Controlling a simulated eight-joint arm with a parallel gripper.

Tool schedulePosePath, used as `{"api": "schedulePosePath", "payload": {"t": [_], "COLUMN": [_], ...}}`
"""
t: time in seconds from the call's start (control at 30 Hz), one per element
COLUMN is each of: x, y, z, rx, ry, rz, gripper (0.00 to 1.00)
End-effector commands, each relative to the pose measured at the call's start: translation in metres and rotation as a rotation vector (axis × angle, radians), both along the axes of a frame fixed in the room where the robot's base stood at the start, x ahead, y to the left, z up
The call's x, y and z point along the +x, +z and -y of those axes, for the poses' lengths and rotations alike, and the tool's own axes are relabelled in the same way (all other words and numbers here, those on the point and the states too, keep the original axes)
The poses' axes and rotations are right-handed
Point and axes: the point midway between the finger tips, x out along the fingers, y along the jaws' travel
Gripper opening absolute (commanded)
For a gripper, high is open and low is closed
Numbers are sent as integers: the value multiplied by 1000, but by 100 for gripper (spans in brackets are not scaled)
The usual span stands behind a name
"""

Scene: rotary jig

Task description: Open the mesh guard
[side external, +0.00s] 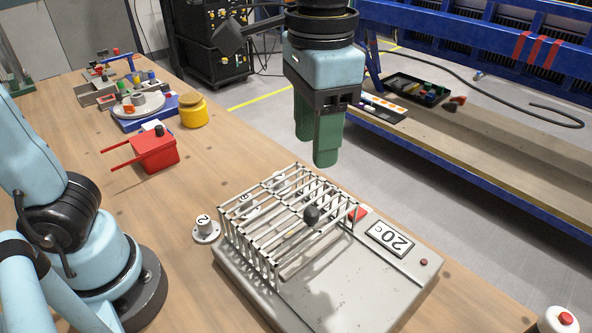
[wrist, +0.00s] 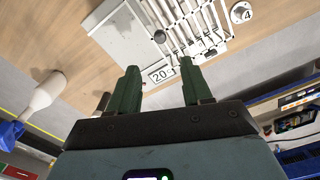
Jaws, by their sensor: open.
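The mesh guard (side external: 262,196) is a pale metal cage of bars. It sits down over the far left part of a grey base plate (side external: 345,290), with numbered white pieces partly seen under its bars. A dark round knob (side external: 311,215) stands at its right side. The guard (wrist: 190,25) and the knob (wrist: 160,37) also show in the wrist view. My gripper (side external: 315,148) points down, open and empty, above the guard's far right side and apart from it. Its two green fingers (wrist: 160,68) are spread in the wrist view.
A "20" sign (side external: 390,239) and red buttons lie along the plate's right side. A white numbered dial (side external: 206,229) is at its left. A red box (side external: 154,152), a yellow pot (side external: 194,111) and a turntable (side external: 138,104) stand farther back. Bare wood lies between.

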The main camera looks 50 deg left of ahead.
Motion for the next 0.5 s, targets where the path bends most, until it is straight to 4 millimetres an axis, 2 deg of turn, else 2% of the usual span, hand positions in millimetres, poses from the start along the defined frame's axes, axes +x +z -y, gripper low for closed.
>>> {"api": "schedulePosePath", "payload": {"t": [0.17,0.5], "x": [0,0], "y": [-15,-68], "z": [0,0], "rx": [0,0], "ry": [0,1], "rz": [-1,1], "gripper": [49,49]}}
